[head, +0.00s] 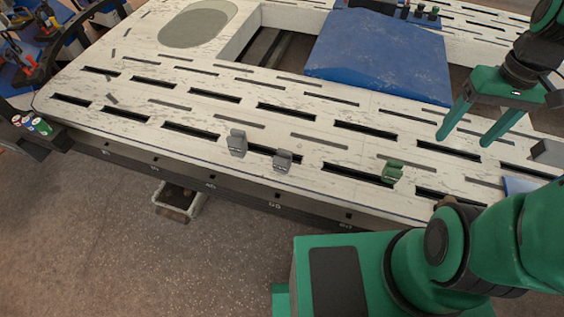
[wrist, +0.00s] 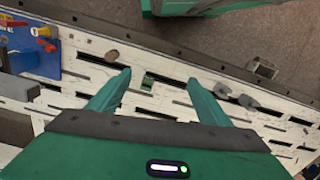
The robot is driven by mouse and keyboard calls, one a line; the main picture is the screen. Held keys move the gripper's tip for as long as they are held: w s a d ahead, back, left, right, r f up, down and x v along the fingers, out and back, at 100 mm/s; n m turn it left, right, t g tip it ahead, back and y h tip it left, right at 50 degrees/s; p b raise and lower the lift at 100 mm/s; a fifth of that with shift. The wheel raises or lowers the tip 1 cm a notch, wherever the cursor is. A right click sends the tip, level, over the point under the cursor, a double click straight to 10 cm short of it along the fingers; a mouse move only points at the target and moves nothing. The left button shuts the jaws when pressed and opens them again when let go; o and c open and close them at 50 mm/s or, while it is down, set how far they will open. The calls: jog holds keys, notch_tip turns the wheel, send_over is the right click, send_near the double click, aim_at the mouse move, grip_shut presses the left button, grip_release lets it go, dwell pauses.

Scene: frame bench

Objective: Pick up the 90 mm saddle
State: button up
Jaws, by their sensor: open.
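Three small saddle-shaped blocks stand on the slotted white bench (head: 200,75). One is green (head: 391,171), at a slot near the front edge. A larger grey one (head: 237,142) and a smaller grey one (head: 282,160) stand to its left. Size marks are too small to read, so I cannot tell which is 90 mm. My gripper (head: 463,140) is open and empty above the bench, to the right of and higher than the green saddle. In the wrist view the green saddle (wrist: 148,80) appears between the fingertips (wrist: 159,77), apart from them; the grey saddles (wrist: 235,94) lie right.
A blue pad (head: 380,55) lies at the back over an opening. A brown lump (wrist: 111,55) lies near the front edge, partly behind my arm in the head view. A grey block (head: 547,152) stands at the right. A bin (head: 180,203) sits below the bench.

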jog(key=w+a+f+n+y, duration=0.1)
jog(key=w+a+f+n, duration=0.1)
jog(key=w+f+n, duration=0.5)
jog(key=n+t+y, duration=0.5)
jog(key=n+y, duration=0.3)
jog(key=y, duration=0.3)
send_near(282, 160)
jog(key=f, duration=0.1)
jog(key=w+d+f, duration=0.1)
jog(key=f, duration=0.1)
jog(key=shift+w+d+f, duration=0.15)
jog(key=shift+w+d, duration=0.05)
jog(key=shift+d, duration=0.05)
jog(key=shift+w+a+f+t, duration=0.15)
jog(key=shift+a+f+t, duration=0.3)
jog(key=shift+a, duration=0.15)
jog(key=x, duration=1)
jog(key=shift+r, duration=0.1)
jog(key=shift+w, duration=0.1)
jog(key=c, duration=1.5)
jog(key=shift+r, duration=0.15)
